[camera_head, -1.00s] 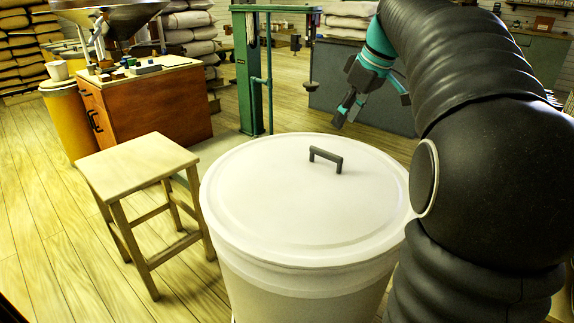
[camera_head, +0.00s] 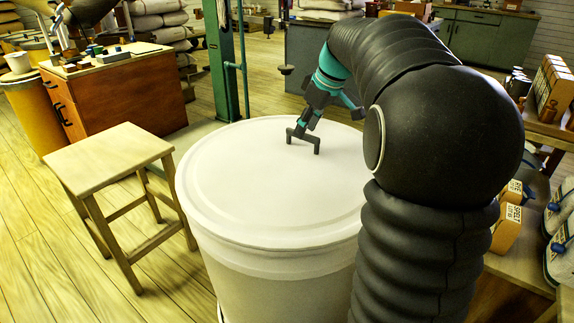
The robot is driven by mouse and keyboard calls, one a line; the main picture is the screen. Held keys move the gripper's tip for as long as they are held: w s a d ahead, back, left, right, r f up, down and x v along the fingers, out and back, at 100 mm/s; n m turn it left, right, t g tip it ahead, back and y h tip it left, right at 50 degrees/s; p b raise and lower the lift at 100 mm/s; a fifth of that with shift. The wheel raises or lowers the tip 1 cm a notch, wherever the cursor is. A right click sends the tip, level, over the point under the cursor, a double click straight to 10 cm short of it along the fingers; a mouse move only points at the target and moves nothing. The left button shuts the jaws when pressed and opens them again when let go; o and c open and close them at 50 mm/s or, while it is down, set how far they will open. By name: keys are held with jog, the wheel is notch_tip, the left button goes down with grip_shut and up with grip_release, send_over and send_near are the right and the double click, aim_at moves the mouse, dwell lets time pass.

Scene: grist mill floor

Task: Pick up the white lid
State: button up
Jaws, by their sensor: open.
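The white lid (camera_head: 260,185) lies flat on top of a large white bin (camera_head: 280,270) in the head view. A dark bar handle (camera_head: 303,140) stands up from the lid's surface. My gripper (camera_head: 304,126) is open, with its fingers pointing down just at and above the handle. I cannot tell whether the fingers touch the handle or straddle it. My arm hides the right edge of the lid and part of the bin's right side.
A wooden stool (camera_head: 115,160) stands left of the bin. A wooden cabinet (camera_head: 125,100) and a green post (camera_head: 222,65) stand behind. Boxes (camera_head: 553,85) sit on a shelf at the right. Floor at the lower left is clear.

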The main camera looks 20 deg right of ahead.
jog(key=x, duration=0.3)
jog(key=shift+f, duration=0.1)
grip_shut()
dwell(0.4)
notch_tip(320, 180, up, 5)
jog(key=shift+w+f, duration=0.15)
jog(key=w+d+r+p, duration=0.1)
jog(key=w+d+r, duration=0.5)
jog(key=w+d, duration=0.2)
jog(key=shift+r+p, duration=0.25)
jog(key=shift+p, duration=0.05)
